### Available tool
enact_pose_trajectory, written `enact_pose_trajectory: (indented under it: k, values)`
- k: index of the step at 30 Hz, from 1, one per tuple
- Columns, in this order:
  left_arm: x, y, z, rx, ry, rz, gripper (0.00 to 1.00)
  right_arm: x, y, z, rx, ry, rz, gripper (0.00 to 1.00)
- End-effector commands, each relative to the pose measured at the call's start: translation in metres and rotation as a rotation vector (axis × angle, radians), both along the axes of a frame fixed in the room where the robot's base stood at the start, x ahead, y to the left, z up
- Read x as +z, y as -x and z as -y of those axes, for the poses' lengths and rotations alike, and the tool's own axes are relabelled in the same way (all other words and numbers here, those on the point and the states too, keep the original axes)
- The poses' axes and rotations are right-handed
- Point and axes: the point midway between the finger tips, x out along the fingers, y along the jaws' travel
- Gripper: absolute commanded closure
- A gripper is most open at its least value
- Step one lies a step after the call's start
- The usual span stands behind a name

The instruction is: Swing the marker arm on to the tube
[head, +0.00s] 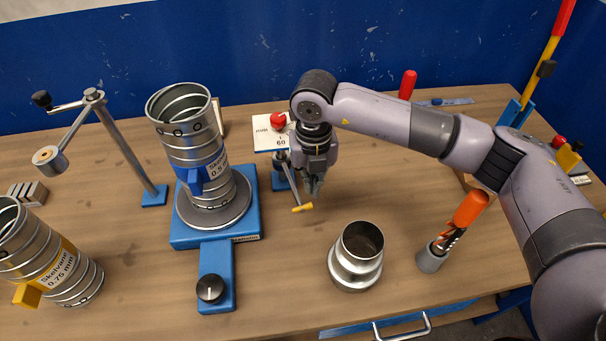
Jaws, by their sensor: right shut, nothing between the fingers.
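The tube (195,160), a ribbed metal spiral duct with a blue clip and a label, stands upright on a round plate on a blue stand (247,212). What looks like the marker arm (294,194) is a thin metal bar with a yellow tip, on a small post with a blue foot. It lies right of the tube, apart from it, and its tip points to the front. My right gripper (314,192) points down, shut and empty, just right of this arm; whether they touch I cannot tell. My left gripper is not in view.
A red knob (278,120) shows before a white card. A metal post with a jointed arm (125,150) stands left of the tube; a second duct (45,262) is at far left. A metal collar (357,257) and an orange-handled tool (470,209) in a cup stand at front right.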

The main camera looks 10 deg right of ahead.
Motion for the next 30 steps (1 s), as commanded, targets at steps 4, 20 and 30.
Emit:
enact_pose_trajectory:
  k: [4, 20, 30]
  values:
    - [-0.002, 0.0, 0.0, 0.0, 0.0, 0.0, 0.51, 0.0, 0.001, -0.006, 0.001, 0.0, 0.0, 1.0]
    - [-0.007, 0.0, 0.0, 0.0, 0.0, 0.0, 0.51, -0.001, 0.005, -0.028, 0.002, -0.001, -0.001, 1.0]
    - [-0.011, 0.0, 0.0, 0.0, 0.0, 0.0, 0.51, -0.004, 0.009, -0.041, 0.003, 0.0, -0.005, 1.0]
